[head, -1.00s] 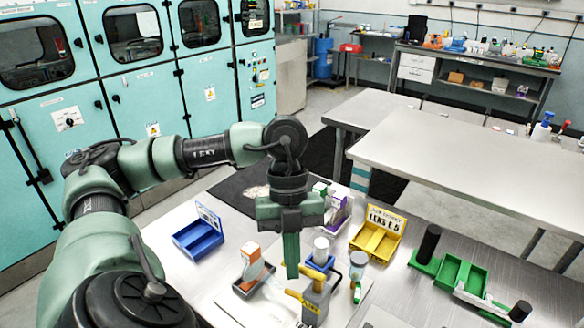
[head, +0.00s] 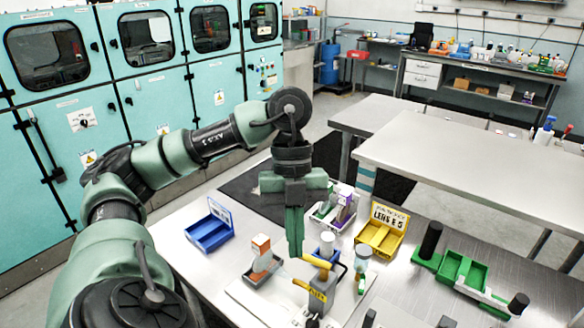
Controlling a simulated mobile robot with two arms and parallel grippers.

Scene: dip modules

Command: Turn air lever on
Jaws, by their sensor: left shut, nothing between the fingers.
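The air unit is a grey block (head: 318,290) with a yellow label, standing on a pale board at the front of the table. A yellow lever-like piece (head: 301,284) shows at its upper left, and another yellow piece (head: 317,262) shows just above and behind it. I cannot tell the lever's exact setting. My left gripper (head: 295,255) points down with its green fingers shut and empty. Its tips appear just above and behind the yellow pieces, apart from them as far as I can see. My right gripper is not in view.
A blue bin (head: 208,232) stands to the left and a yellow lens bin (head: 381,232) to the right. A small tray with an orange-topped bottle (head: 261,244), a white-capped bottle (head: 327,243) and a grey-capped jar (head: 363,252) crowd the unit. A green rack (head: 460,268) stands farther right.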

